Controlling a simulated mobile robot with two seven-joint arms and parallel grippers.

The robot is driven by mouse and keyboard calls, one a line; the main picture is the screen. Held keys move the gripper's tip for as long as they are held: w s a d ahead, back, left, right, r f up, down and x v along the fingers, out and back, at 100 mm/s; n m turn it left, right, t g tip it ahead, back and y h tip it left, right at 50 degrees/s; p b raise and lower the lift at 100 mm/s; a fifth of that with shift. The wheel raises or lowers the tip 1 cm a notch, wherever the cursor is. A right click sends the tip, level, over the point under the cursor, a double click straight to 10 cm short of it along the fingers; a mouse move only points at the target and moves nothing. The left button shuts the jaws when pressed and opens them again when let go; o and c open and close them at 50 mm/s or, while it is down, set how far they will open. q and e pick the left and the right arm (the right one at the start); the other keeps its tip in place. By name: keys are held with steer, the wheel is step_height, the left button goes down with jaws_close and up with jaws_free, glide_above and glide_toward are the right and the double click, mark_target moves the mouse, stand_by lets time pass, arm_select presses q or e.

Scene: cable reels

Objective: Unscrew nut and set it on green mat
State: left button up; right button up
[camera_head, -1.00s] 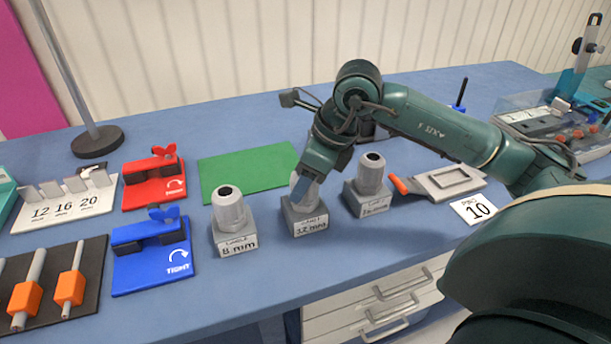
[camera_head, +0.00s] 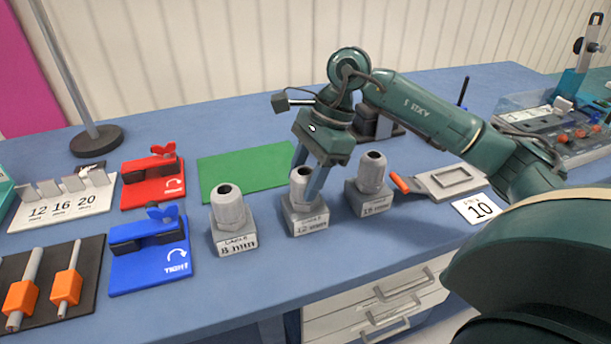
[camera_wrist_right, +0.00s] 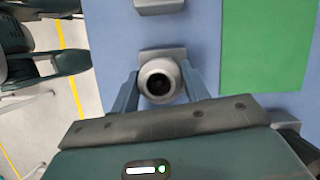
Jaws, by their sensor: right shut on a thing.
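Three grey cable glands, each with a nut on a labelled block, stand in a row on the blue table. My right gripper (camera_head: 311,188) points down over the middle one, marked 12 mm, with its fingers on either side of the nut (camera_head: 303,187) and shut on it. The nut sits on its block (camera_head: 305,220). In the right wrist view the nut (camera_wrist_right: 160,82) shows its dark round hole between the two fingers (camera_wrist_right: 160,90). The green mat (camera_head: 240,172) lies flat and empty behind the row.
The 8 mm gland (camera_head: 229,215) stands left of the gripper and the third gland (camera_head: 371,180) close on its right. Red (camera_head: 152,180) and blue (camera_head: 150,250) fixtures stand at the left. A grey tray (camera_head: 450,180) and a card marked 10 (camera_head: 478,209) lie right.

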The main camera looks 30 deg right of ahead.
steer(key=n+g, duration=0.2)
steer(key=n, duration=0.3)
steer(key=shift+a+f+b, duration=0.1)
steer(key=shift+b, duration=0.3)
steer(key=n+g+b, duration=0.1)
steer(key=n, duration=0.2)
steer(key=shift+f+h, duration=0.1)
steer(key=shift+h, duration=0.3)
steer(key=shift+r+n+g+h, duration=0.25)
steer(key=shift+n+g+h, duration=0.05)
steer(key=shift+n, duration=0.7)
steer(key=shift+r+n+p, duration=0.2)
steer(key=shift+n+p, duration=0.4)
steer(key=shift+p, duration=0.3)
steer(key=shift+s+f+n+g+h+p, duration=0.1)
steer(key=shift+f+n+g+h+p, duration=0.25)
steer(key=shift+n, duration=0.45)
steer(key=o, duration=0.8)
steer(key=shift+s, duration=0.1)
steer(key=shift+o, duration=0.2)
